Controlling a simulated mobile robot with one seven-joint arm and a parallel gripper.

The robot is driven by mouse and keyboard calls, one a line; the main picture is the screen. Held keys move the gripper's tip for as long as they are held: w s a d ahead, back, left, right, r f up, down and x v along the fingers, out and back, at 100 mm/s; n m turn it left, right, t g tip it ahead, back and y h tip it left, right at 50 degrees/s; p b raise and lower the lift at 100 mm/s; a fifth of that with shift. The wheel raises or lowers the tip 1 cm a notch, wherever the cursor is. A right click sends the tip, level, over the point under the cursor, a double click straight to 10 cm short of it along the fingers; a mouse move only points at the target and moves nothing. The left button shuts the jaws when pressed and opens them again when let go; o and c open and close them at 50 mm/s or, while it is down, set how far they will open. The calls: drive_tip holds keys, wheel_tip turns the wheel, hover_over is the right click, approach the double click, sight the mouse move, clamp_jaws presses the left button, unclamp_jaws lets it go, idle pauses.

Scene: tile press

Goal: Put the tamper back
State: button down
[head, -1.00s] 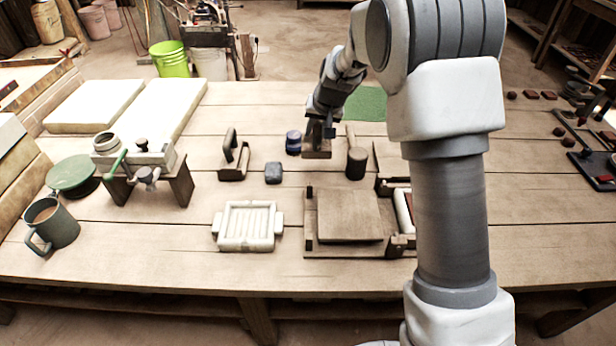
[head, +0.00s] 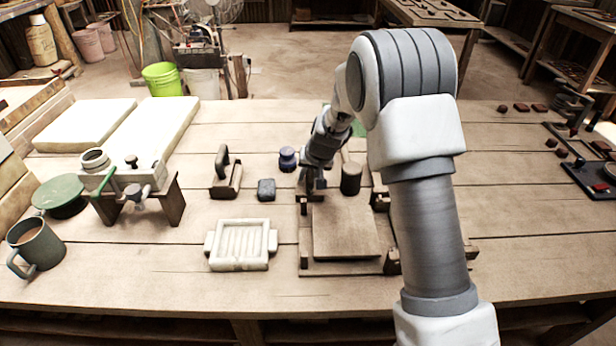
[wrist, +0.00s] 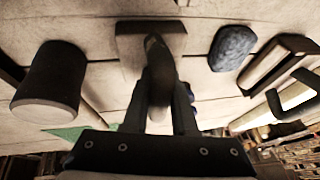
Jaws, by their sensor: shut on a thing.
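My gripper (head: 312,180) is at the back left corner of the wooden tile press (head: 345,232), mostly hidden by my arm in the head view. In the wrist view my gripper (wrist: 160,90) is shut on the dark handle of the tamper (wrist: 152,35). The tamper has a flat rectangular brown base, seen beyond the fingers. In the head view the tamper is hard to make out between my gripper and the press. I cannot tell whether its base touches the table.
A dark cylinder-headed tool (head: 351,178) stands close right of my gripper. A blue-grey block (head: 266,189), a blue jar (head: 287,158) and an arch-handled wooden tool (head: 226,175) are to the left. A white ribbed frame (head: 241,245) lies in front, with bare table around it.

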drive_tip(key=shift+f, duration=0.1)
drive_tip(key=c, duration=0.7)
unclamp_jaws()
